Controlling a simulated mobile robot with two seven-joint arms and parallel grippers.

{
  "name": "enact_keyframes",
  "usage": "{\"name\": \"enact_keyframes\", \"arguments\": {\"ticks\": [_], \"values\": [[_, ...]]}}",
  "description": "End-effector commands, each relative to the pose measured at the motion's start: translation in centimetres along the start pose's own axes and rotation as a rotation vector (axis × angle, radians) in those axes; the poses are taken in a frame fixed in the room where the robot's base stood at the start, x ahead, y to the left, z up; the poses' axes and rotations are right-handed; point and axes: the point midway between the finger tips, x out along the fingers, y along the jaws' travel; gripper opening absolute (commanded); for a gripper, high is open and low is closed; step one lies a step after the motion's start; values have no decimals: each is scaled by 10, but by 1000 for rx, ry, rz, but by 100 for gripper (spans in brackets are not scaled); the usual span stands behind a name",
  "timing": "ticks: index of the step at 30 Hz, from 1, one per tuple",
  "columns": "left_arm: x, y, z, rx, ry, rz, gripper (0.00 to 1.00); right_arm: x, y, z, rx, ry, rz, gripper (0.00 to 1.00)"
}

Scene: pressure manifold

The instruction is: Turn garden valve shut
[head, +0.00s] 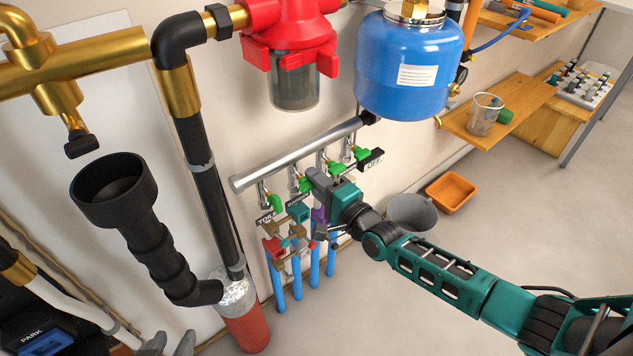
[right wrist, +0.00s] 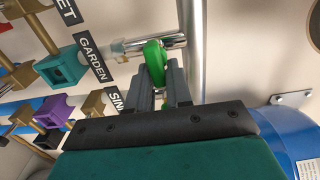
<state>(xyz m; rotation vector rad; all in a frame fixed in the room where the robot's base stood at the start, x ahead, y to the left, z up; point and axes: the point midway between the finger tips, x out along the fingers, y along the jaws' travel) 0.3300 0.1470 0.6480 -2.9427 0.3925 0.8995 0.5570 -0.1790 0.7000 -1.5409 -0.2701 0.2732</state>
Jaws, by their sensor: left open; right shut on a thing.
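The garden valve's green handle (right wrist: 154,62) shows in the right wrist view beside the GARDEN label (right wrist: 92,58). It sits between the fingers of my right gripper (right wrist: 157,80), which is shut on it. The handle looks crosswise to its short metal branch pipe (right wrist: 130,45); its exact angle is hard to tell. In the head view this green handle (head: 303,185) is partly covered by my right gripper (head: 309,174), reaching in from the right. Two grey fingertips of my left gripper (head: 168,345) show apart at the bottom left edge, away from the valves.
More green handles sit on either side along the silver manifold pipe (head: 300,155), close to my right gripper. Blue pipes (head: 297,280) run below. A black funnel pipe (head: 115,190), red filter (head: 290,50) and blue tank (head: 410,70) stand around.

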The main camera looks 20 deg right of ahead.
Motion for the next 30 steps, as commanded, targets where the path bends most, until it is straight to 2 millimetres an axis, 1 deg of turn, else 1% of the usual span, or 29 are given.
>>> {"name": "enact_keyframes", "arguments": {"ticks": [1,11,12,17,18,26,29,30], "values": [[0,0,0,1,-1,0,43,-1,4,4,4,-7,8,0],[0,-2,1,10,-3,0,43,-1,3,5,4,-8,8,0],[0,-2,2,11,-3,0,43,-1,3,5,4,-8,8,22],[0,-2,2,12,-3,0,43,-1,3,4,4,-6,6,38],[0,-2,2,12,-3,0,43,-1,2,3,4,-5,5,39],[-1,-2,1,11,-3,0,43,-2,1,2,3,-3,3,39],[-2,-2,-2,11,-3,0,43,-11,0,2,3,-2,3,39],[-3,-2,-3,11,-3,0,43,-17,0,2,4,-3,4,39]]}}
